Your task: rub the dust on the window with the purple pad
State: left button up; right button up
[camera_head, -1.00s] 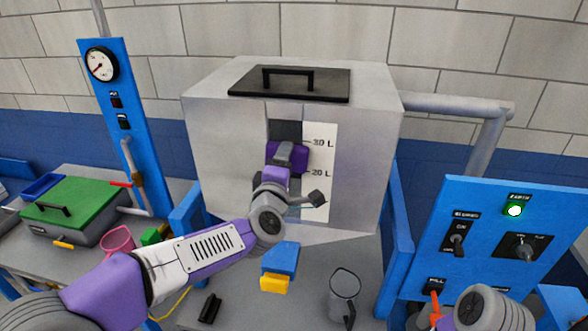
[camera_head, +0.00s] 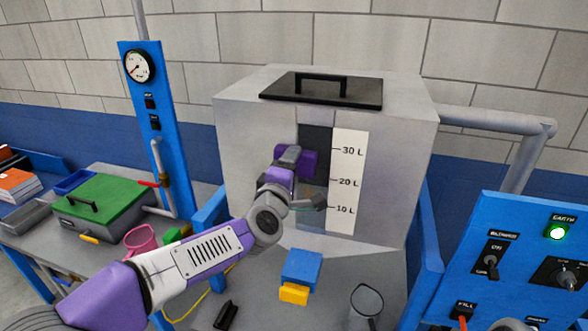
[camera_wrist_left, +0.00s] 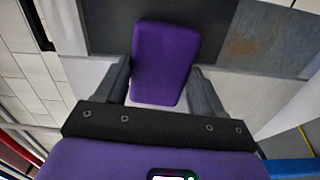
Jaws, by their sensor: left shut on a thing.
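My left gripper (camera_head: 293,160) is shut on the purple pad (camera_head: 309,162), which shows between its fingers in the left wrist view (camera_wrist_left: 165,60). The pad is at the dark upright window (camera_head: 316,138) in the front of the grey tank, roughly between the heights of the 30 L and 20 L marks. I cannot tell whether it touches the glass. In the left wrist view a brownish dust patch (camera_wrist_left: 248,47) shows on the window (camera_wrist_left: 110,28), to the right of the pad. The arm and pad hide part of the window in the head view. My right gripper is not in view.
The grey tank (camera_head: 260,150) has a black lid (camera_head: 322,92) and a white litre scale (camera_head: 346,200). A blue switch panel (camera_head: 530,260) is at right.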

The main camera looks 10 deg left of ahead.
pick_arm(q)
jog(key=shift+s, duration=0.1)
jog(key=shift+s+b, duration=0.35)
jog(key=shift+s, duration=2.5)
jog(key=shift+a, duration=0.1)
jog(key=s, duration=0.3)
